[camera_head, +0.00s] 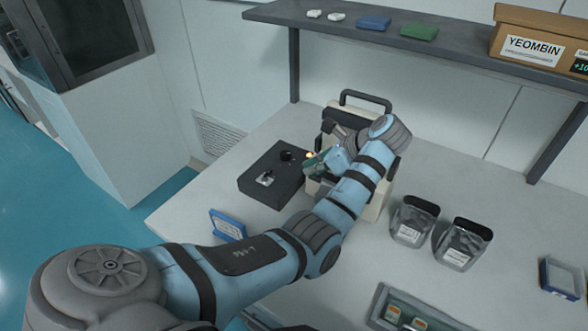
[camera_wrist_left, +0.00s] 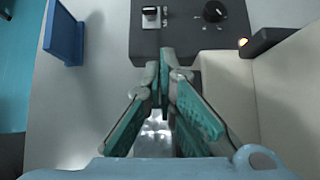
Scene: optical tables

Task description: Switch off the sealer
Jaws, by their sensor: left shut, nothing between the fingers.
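The sealer is a beige machine with a black handle (camera_head: 365,98), largely hidden behind my left arm; its beige body (camera_wrist_left: 285,90) shows at the right of the left wrist view. A dark control box (camera_head: 250,182) sits at its left. The box carries a rocker switch (camera_head: 265,178) and a black knob (camera_head: 287,156), seen also in the wrist view as the switch (camera_wrist_left: 151,16) and knob (camera_wrist_left: 214,12). A small orange lamp (camera_wrist_left: 242,42) is glowing. My left gripper (camera_head: 311,165) is shut and empty. In the wrist view its fingertips (camera_wrist_left: 163,62) appear just below the switch; contact is unclear.
A blue-framed item (camera_head: 228,225) stands left of my forearm. Two clear containers (camera_head: 414,222) (camera_head: 462,245) stand on the table at right, with a tray (camera_head: 385,303) in front. A shelf (camera_head: 450,45) runs above the back, holding a cardboard box (camera_head: 540,38).

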